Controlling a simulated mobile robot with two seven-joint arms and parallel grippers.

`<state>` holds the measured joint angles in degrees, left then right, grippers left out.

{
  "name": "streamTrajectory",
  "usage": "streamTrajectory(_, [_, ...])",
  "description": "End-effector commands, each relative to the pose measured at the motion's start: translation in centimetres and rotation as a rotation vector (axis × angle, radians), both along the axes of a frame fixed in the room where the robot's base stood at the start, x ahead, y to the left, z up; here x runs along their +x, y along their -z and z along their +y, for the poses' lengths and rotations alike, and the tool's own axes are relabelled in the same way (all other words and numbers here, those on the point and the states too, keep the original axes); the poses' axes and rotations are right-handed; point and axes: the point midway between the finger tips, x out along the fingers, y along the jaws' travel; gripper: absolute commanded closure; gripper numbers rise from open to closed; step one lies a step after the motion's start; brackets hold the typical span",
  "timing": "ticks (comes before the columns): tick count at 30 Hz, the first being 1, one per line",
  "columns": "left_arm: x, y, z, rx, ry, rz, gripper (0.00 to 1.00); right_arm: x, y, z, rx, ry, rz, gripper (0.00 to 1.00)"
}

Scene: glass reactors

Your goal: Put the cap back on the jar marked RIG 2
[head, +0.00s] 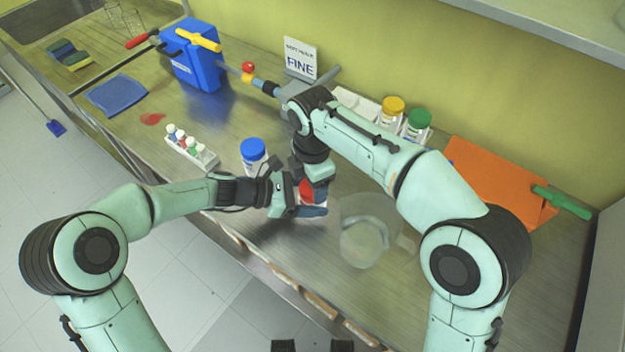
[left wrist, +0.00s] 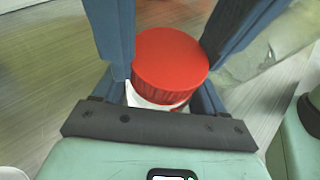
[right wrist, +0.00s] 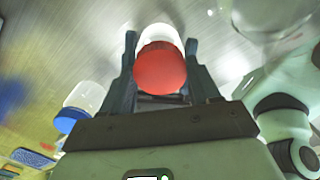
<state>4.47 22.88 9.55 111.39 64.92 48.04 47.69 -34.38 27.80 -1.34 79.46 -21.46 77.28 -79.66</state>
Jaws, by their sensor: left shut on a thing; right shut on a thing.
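A jar with a clear or white body (right wrist: 162,35) and a red cap (right wrist: 160,68) stands near the bench's front edge. The red cap also shows in the head view (head: 306,189) and the left wrist view (left wrist: 170,64). My left gripper (head: 303,206) is shut around the jar's body, below the cap; a white label patch shows between its fingers. My right gripper (head: 313,184) comes from above and is shut on the red cap. The cap is at the jar's mouth, but I cannot tell how firmly it is seated. The label text is hidden.
A blue-capped jar (head: 253,153) and a vial rack (head: 191,151) stand left. A large glass vessel (head: 366,238) stands close on the right.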

Motion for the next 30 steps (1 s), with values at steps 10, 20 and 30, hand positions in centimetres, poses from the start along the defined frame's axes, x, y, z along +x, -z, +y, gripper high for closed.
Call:
streamTrajectory(10, [0.03, -0.01, 0.03, 0.0, -0.001, 0.0, 1.0, -0.05, 0.03, 0.04, 0.0, 0.791, 0.0, 0.75])
streamTrajectory(20, [0.03, -0.01, 0.03, 0.0, -0.001, 0.0, 1.0, -0.07, 0.07, 0.04, -0.001, 1.217, 0.0, 0.75])
streamTrajectory(30, [0.04, -0.01, 0.04, 0.0, -0.002, -0.001, 1.0, -0.06, 0.07, 0.05, 0.0, 1.226, 0.001, 0.26])
